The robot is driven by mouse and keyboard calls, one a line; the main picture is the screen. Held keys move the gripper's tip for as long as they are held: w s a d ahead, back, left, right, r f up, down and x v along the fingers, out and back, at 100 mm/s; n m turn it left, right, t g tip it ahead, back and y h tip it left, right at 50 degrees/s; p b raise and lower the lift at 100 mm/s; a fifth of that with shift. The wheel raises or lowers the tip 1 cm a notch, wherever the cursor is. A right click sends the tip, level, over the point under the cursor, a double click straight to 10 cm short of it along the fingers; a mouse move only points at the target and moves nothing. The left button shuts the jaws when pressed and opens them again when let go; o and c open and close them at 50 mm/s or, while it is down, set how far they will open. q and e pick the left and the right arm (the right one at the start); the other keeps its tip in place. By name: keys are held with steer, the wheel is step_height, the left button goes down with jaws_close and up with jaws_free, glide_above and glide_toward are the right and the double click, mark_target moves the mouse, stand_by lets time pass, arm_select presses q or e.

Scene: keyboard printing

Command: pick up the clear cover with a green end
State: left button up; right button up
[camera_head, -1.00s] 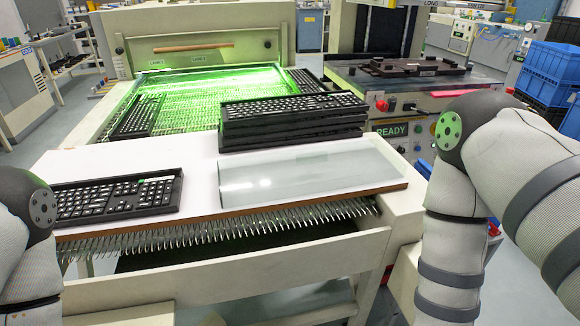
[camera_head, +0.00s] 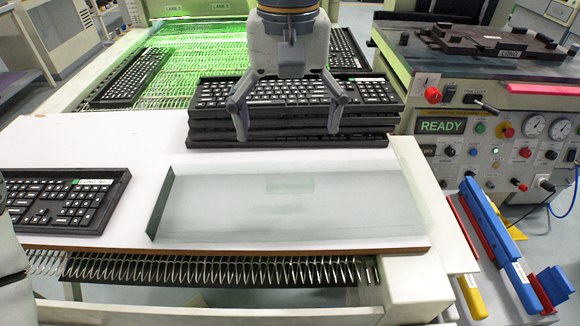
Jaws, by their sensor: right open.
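The clear cover (camera_head: 285,208) lies on the white tabletop at the front centre. It is a long, see-through grey-green sheet or shell, and its left end (camera_head: 160,203) shows as a darker green-grey wall. My right gripper (camera_head: 288,133) hangs down from the top of the view. Its two fingers are spread wide with nothing between them. It shows in front of the keyboard stack, beyond the cover's back edge and apart from the cover. My left gripper is out of view; only part of my left arm shows at the left edge.
A stack of black keyboards (camera_head: 290,128) stands just behind the cover. A single keyboard (camera_head: 62,200) lies to its left. The green-lit conveyor (camera_head: 185,75) is behind. A control panel (camera_head: 490,140) and coloured tools (camera_head: 495,245) are at right. The white tabletop (camera_head: 120,142) is bare at back left.

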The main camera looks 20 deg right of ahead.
mark_target(291, 181)
step_height(291, 181, down, 12)
steer(key=shift+s+d+r+b, duration=0.1)
steer(key=shift+b, duration=0.45)
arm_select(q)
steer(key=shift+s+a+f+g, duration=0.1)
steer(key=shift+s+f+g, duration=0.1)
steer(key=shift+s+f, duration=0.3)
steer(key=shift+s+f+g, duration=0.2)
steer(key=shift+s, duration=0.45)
arm_select(e)
steer(key=c, duration=1.4)
